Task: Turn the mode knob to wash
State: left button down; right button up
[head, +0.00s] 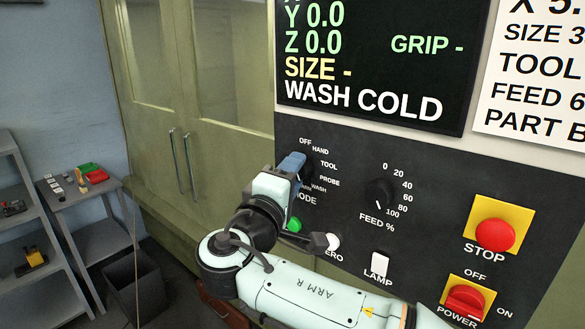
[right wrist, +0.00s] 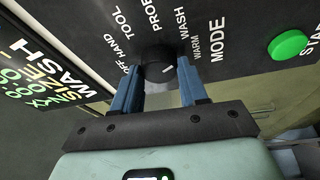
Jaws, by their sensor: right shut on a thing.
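The dark mode knob (right wrist: 156,72) sits on the black panel between the two blue fingers of my right gripper (right wrist: 159,66), which is shut on it. A short white mark shows on the knob; I cannot tell for certain which label it points at. The labels OFF, HAND, TOOL, PROBE, WASH and WARM (right wrist: 196,47) curve around the knob. In the head view my right gripper (head: 292,164) covers most of the knob. The screen (head: 375,60) reads "WASH COLD", "SIZE -" and "GRIP -". My left gripper is not in view.
The panel also holds a feed knob (head: 380,193), a green button (head: 294,225), a white zero button (head: 333,241), a lamp switch (head: 380,267), a red stop button (head: 495,235) and a red power switch (head: 465,301). Shelves and a side table (head: 62,205) stand at left.

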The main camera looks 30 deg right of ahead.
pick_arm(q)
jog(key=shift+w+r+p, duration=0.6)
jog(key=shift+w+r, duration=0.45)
pick_arm(e)
jog(key=shift+r+n+y, duration=0.25)
jog(key=shift+n+y, duration=0.15)
jog(key=shift+n, duration=0.8)
jog(key=o, duration=1)
jog(key=shift+f, duration=0.1)
jog(key=shift+o, duration=0.2)
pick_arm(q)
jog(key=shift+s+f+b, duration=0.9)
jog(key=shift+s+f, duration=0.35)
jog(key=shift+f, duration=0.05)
pick_arm(e)
jog(key=v, duration=1.3)
jog(key=shift+a, duration=0.2)
